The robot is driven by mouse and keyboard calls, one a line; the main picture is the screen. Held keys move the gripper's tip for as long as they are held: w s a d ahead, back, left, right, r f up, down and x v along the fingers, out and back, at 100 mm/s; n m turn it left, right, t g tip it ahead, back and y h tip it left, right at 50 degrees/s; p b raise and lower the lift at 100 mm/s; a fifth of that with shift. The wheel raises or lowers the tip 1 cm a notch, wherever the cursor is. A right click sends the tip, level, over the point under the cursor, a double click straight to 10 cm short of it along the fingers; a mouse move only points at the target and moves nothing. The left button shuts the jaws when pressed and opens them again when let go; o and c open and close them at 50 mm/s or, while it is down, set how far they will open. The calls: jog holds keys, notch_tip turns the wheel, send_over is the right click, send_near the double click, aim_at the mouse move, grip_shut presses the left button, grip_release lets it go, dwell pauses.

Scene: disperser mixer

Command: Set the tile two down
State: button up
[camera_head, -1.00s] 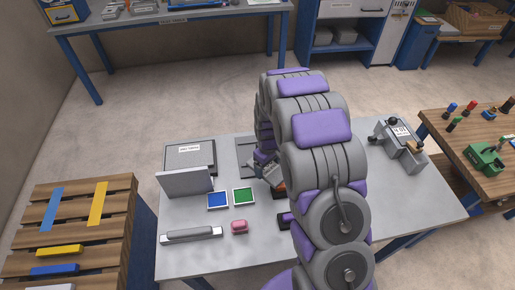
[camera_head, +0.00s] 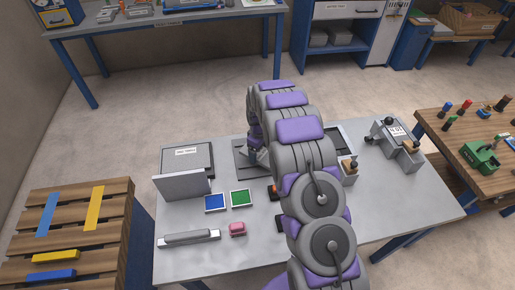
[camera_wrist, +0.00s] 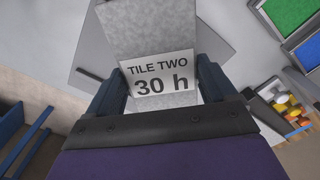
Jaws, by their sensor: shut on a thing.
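Tile two is a grey slab with a white label reading "TILE TWO 30 h" (camera_wrist: 158,76). My gripper (camera_wrist: 160,90) is shut on it, with a dark finger at each side of the label in the wrist view. The tile's far end runs out of the top of that view. Behind it lies a flat grey surface with a darker edge; I cannot tell whether the tile touches it. In the head view my gripper (camera_head: 258,155) is over a dark flat plate (camera_head: 243,168) on the table, largely covered by my arm, and the tile cannot be made out.
A grey device (camera_head: 396,142) stands at the right.

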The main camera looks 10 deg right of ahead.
jog(key=w, duration=0.4)
jog(key=shift+w+d+f, duration=0.1)
jog(key=shift+w+f, duration=0.05)
jog(key=shift+f, duration=0.15)
jog(key=shift+w+r+b, duration=0.1)
jog(key=shift+w+b, duration=0.2)
jog(key=shift+w, duration=0.05)
notch_tip(320, 180, down, 4)
jog(key=shift+r+b, duration=0.1)
jog(key=shift+b, duration=0.35)
jog(key=shift+r, duration=0.1)
jog(key=o, duration=1.3)
